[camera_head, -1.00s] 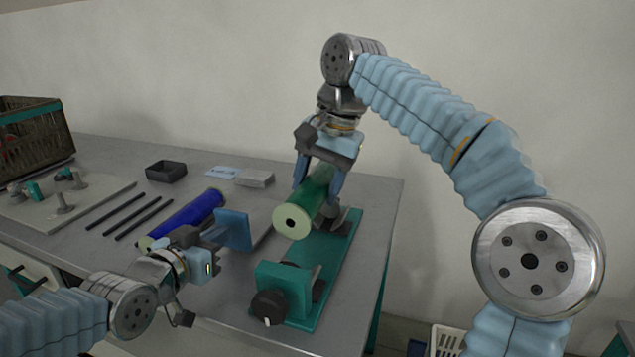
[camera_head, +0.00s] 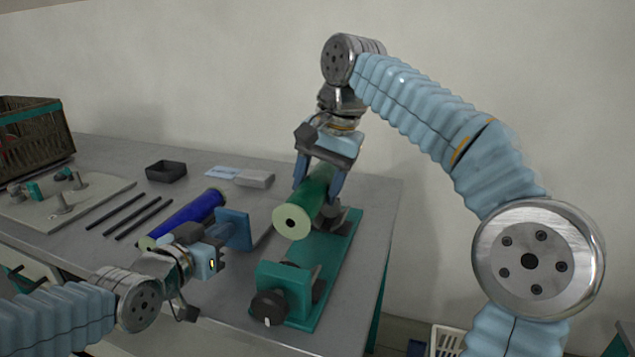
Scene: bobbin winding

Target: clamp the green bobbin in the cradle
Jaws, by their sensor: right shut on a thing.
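The green bobbin (camera_head: 307,207) has a pale end with a dark centre hole facing me. My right gripper (camera_head: 319,181) is shut on it from above and holds it over the cradle. The cradle (camera_head: 330,275) is a teal base with a near block carrying a dark knob (camera_head: 268,306) and a far support partly hidden behind the bobbin. The bobbin's near end is above and behind the near block, apart from it. My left gripper (camera_head: 234,240) is to the left of the cradle, beside the blue bobbin; I cannot tell how far its fingers are apart.
The blue bobbin (camera_head: 193,214) lies on the table (camera_head: 115,172), partly hidden by my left gripper. Several dark rods (camera_head: 130,216), a small black tray (camera_head: 166,171), a grey block (camera_head: 255,178) and a board with pegs (camera_head: 40,215) are to the left. A basket (camera_head: 35,140) stands at the back left.

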